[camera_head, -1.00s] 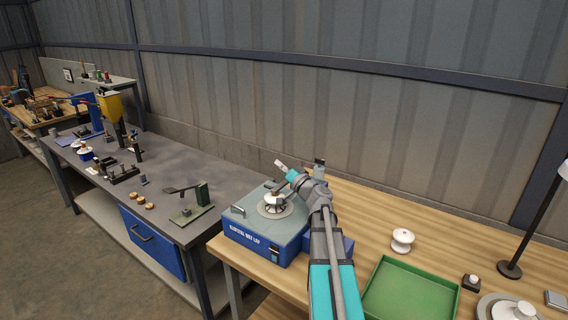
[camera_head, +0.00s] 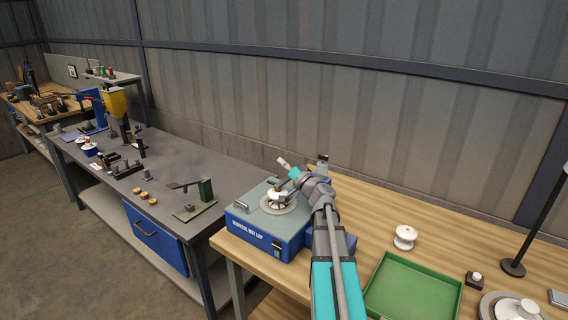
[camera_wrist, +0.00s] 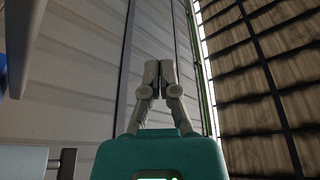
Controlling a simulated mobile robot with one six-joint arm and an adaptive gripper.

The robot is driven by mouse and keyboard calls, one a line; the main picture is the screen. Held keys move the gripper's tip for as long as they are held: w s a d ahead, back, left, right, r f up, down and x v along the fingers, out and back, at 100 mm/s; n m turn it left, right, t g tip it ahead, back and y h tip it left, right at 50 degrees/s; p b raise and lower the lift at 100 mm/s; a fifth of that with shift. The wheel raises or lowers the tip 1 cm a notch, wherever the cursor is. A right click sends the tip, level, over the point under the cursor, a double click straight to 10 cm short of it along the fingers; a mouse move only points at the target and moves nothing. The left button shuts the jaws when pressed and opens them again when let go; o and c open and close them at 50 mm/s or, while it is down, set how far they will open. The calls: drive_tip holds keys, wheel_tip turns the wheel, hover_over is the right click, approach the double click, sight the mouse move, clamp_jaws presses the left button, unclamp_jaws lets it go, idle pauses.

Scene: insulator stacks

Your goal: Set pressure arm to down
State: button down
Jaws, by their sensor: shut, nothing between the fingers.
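The blue wet lap machine (camera_head: 265,235) stands at the left end of the wooden bench, with a grey top and a round plate (camera_head: 284,206). A white piece (camera_head: 277,195) sits on the plate. A grey upright part (camera_head: 322,166) shows behind my arm at the machine's back; it may be the raised pressure arm, but my arm hides its base. My gripper (camera_head: 283,162) appears above the machine's back, fingers pointing up and left. In the wrist view my gripper (camera_wrist: 160,76) is shut and empty, facing the wall and roof.
A green tray (camera_head: 412,290) and a white insulator (camera_head: 405,237) are on the bench at right. A dark lamp (camera_head: 513,268) stands farther right. The grey bench (camera_head: 190,160) at left holds a small green press (camera_head: 205,190). The corrugated wall (camera_head: 350,110) rises behind.

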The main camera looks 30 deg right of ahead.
drive_tip(key=shift+r+p, duration=1.85)
drive_tip(key=shift+r, duration=0.15)
drive_tip(key=s+d+f+b, duration=0.3)
drive_tip(key=s, duration=0.5)
drive_tip(key=shift+s+d+f+b, duration=0.3)
drive_tip(key=shift+s+f+b, duration=0.05)
drive_tip(key=shift+f+b, duration=0.05)
drive_tip(key=w+a+f+n+g+y, duration=0.1)
drive_tip(key=a+f+n+g+y, duration=0.35)
drive_tip(key=a, duration=0.75)
drive_tip(key=w+a+f+n+g+y, duration=0.1)
drive_tip(key=a+f+g, duration=0.5)
drive_tip(key=a, duration=0.5)
drive_tip(key=s+a+f+n+g+h, duration=0.1)
drive_tip(key=s+a+f+g+h, duration=0.7)
drive_tip(key=s+a+f+g, duration=0.2)
drive_tip(key=s+a+f, duration=0.2)
drive_tip(key=s, duration=0.1)
drive_tip(key=shift+a+f+h, duration=0.25)
drive_tip(key=shift+f+h, duration=0.1)
